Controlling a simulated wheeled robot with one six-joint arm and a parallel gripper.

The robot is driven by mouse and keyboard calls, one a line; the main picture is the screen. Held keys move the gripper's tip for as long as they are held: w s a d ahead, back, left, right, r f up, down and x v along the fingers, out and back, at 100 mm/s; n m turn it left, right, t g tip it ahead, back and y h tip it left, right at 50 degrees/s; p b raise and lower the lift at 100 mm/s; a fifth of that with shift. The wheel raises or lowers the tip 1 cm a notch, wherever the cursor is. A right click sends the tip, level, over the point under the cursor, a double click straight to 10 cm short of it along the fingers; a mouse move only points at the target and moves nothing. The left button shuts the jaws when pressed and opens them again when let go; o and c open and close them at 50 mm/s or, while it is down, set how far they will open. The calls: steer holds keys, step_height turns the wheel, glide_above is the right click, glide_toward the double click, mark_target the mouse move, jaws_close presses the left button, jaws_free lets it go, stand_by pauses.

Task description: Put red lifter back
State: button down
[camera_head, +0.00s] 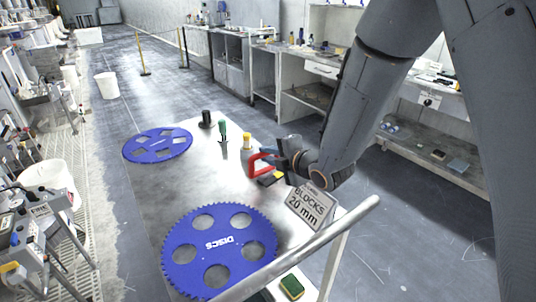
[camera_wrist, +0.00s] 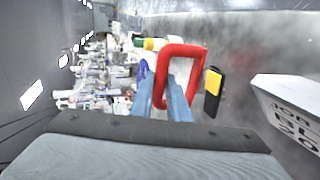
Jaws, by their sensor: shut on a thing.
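The red lifter (camera_head: 252,164), a red loop-shaped handle, is in my gripper (camera_head: 270,160) above the right side of the metal table in the head view. In the wrist view the red lifter (camera_wrist: 184,50) stands up between and beyond the fingers of my gripper (camera_wrist: 162,95), which are shut on it. The lower part of the lifter is hidden by the fingers. I cannot tell from these views whether it touches the table.
A yellow-capped bottle (camera_head: 247,142) stands just behind the lifter. A black-and-yellow item (camera_head: 270,178) lies close by. A job-blocks sign (camera_head: 312,206) stands to the right. Blue notched discs (camera_head: 190,236) lie on the table (camera_head: 185,186); its middle is clear.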

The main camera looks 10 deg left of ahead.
stand_by(0.3)
steer(key=c, duration=2)
jaws_free()
steer(key=shift+f, duration=0.1)
steer(key=shift+c, duration=0.2)
steer(key=o, duration=0.4)
steer(key=shift+c, duration=0.2)
steer(key=shift+s+d+r, duration=0.1)
steer(key=shift+r, duration=0.1)
steer(key=b+v, duration=0.2)
steer(key=v, duration=0.9)
steer(key=shift+s+d, duration=0.25)
steer(key=shift+s, duration=0.05)
steer(key=shift+r, duration=0.1)
